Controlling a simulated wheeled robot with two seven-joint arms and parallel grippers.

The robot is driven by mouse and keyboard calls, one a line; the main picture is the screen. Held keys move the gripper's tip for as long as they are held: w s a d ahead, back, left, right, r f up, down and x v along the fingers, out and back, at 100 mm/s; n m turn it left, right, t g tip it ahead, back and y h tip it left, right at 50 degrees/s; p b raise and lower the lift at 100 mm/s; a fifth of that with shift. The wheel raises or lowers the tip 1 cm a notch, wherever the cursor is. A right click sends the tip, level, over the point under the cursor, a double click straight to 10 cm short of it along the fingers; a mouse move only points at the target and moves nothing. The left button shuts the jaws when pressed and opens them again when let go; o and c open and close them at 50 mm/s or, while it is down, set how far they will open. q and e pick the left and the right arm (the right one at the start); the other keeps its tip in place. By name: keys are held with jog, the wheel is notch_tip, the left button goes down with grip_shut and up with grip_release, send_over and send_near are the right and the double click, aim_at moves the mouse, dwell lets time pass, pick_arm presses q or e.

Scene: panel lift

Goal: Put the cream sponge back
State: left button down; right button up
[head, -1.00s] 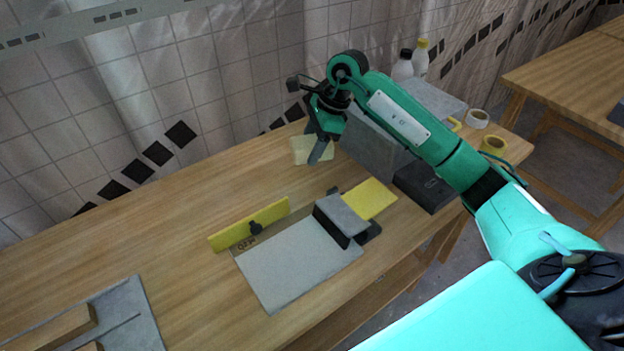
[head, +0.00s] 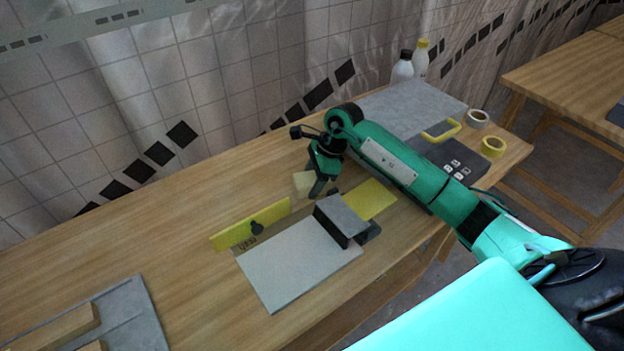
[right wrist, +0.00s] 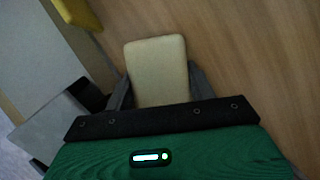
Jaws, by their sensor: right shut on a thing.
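The cream sponge (head: 302,183) is a small pale block, partly hidden by my right gripper (head: 318,190). In the right wrist view the sponge (right wrist: 157,70) lies between the two grey fingers, which are shut on it. In the head view it is just behind the grey block (head: 343,214) and right of the upright yellow strip's far end. I cannot tell how far it is above the table. My left gripper is not in view.
A light grey board (head: 295,264) lies in front, with the yellow strip (head: 235,235) along its back edge. A flat yellow piece (head: 375,198) is right.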

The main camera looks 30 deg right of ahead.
jog(key=shift+f, duration=0.15)
jog(key=o, duration=0.6)
jog(key=shift+v, duration=1)
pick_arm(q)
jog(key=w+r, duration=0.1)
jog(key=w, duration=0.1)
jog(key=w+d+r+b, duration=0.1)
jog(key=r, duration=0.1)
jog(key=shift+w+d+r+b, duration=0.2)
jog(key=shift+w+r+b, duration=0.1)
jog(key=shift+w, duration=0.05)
pick_arm(e)
jog(key=w+v, duration=0.1)
jog(key=v, duration=0.9)
jog(key=shift+s, duration=0.45)
jog(key=shift+r, duration=0.2)
